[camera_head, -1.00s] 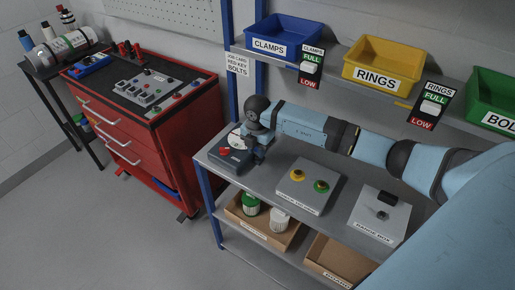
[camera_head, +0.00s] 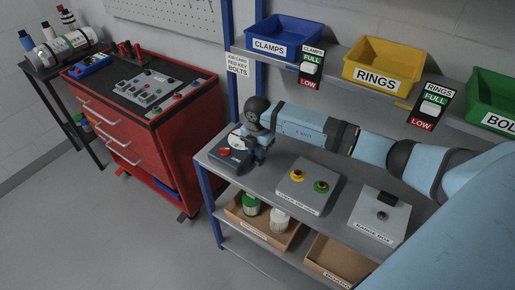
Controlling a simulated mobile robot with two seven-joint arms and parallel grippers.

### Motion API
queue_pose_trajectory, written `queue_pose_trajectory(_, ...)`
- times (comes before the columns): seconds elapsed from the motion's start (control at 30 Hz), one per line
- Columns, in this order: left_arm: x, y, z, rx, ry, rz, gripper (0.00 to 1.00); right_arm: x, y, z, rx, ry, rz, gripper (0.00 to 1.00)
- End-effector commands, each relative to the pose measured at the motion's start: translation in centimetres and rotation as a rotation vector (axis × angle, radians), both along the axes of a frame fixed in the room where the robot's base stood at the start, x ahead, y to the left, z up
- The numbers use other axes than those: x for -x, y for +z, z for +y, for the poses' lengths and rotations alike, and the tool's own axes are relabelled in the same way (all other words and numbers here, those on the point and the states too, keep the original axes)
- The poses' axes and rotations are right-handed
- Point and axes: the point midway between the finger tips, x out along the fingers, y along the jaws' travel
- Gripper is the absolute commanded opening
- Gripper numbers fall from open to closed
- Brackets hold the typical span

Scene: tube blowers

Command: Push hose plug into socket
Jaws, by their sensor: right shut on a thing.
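My right arm reaches in from the right over the grey workbench (camera_head: 345,172). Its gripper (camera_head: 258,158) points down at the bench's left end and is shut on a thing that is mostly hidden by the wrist. A dark blue-grey box (camera_head: 230,160) with a red part and a white dial sits right beside the gripper, at the bench's left corner. I cannot make out the hose, the plug or the socket clearly, nor whether plug and socket touch. My left gripper is not in view.
A box with yellow and green buttons (camera_head: 308,184) and the gauge box (camera_head: 381,215) stand on the bench to the right. Bins for clamps (camera_head: 284,38) and rings (camera_head: 383,66) sit on the shelf above. A red tool cabinet (camera_head: 150,140) stands to the left, with floor between.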

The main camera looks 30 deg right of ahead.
Motion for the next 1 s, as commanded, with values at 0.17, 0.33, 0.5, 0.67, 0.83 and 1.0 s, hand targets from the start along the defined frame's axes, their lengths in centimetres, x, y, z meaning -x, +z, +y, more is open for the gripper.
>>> queue_pose_trajectory(0.17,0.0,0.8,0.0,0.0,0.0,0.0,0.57,0.0,1.0,0.0,0.0,0.0,0.0,0.04)
queue_pose_trajectory(0.33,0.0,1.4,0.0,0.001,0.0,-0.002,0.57,-0.1,1.7,0.0,0.0,-0.001,-0.002,0.04)
queue_pose_trajectory(0.5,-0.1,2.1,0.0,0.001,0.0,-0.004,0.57,-0.1,2.5,0.0,0.0,-0.001,-0.003,0.04)
queue_pose_trajectory(0.67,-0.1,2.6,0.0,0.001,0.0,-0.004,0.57,-0.1,3.2,0.0,-0.001,-0.001,-0.004,0.04)
queue_pose_trajectory(0.83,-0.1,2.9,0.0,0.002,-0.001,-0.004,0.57,-0.1,3.6,0.0,-0.001,-0.001,-0.004,0.04)
queue_pose_trajectory(1.0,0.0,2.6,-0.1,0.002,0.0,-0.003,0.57,-0.1,3.5,-0.1,-0.001,0.028,-0.004,0.04)
